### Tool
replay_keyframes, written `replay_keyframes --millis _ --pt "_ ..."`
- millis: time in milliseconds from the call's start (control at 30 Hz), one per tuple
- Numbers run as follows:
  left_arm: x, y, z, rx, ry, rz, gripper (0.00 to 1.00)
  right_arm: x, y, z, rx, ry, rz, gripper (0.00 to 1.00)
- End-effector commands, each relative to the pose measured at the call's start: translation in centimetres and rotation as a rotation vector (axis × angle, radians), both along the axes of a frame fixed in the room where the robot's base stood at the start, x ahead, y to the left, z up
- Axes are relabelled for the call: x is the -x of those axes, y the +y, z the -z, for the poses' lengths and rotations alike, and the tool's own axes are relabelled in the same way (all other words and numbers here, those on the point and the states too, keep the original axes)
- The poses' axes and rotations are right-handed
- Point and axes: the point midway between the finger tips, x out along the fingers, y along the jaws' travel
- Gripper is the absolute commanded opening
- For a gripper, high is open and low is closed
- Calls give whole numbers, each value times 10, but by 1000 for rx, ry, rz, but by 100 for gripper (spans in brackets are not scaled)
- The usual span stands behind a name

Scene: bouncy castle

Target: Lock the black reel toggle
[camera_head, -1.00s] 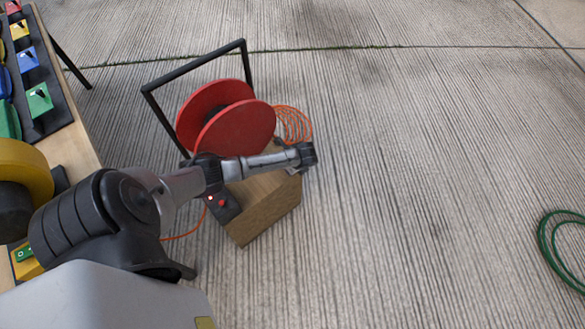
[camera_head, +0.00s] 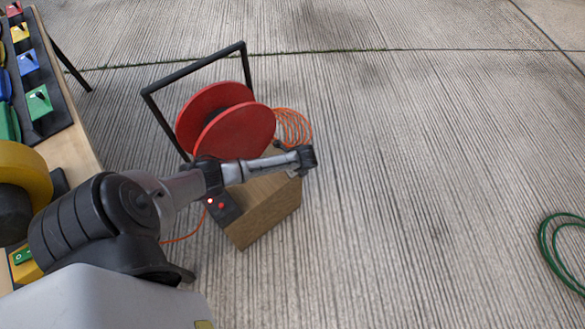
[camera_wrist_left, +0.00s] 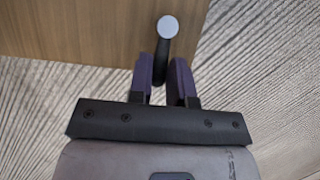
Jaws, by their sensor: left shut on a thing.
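The black reel toggle (camera_wrist_left: 166,40) shows in the left wrist view as a short dark lever with a pale grey round end. It stands out beside the edge of a wooden panel. My left gripper (camera_wrist_left: 166,68) has its two fingers closed on the lever, one on each side. In the head view my left gripper (camera_head: 297,168) is at the far right side of the wooden box (camera_head: 265,212), largely covered by my own wrist. The toggle cannot be made out there. The red reel (camera_head: 235,130) sits in a black frame above the box. My right gripper is not in view.
An orange hose (camera_head: 293,125) coils behind the reel. A small black panel with red lights (camera_head: 222,206) is on the box. A table with coloured switches (camera_head: 39,102) stands at the left. A green hose (camera_head: 545,245) lies at the right; the concrete between is clear.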

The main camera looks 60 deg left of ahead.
Motion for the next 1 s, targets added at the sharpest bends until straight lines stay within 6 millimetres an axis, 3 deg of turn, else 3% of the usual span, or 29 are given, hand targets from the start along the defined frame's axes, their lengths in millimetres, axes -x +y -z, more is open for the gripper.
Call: replay_keyframes --millis 267,600,1000 --pt "-4 1 -3 1 0 -90 0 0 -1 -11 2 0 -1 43" --pt "-17 5 -2 2 1 -384 0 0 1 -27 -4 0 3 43" --pt "-28 17 1 1 1 -763 0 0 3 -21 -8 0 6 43"
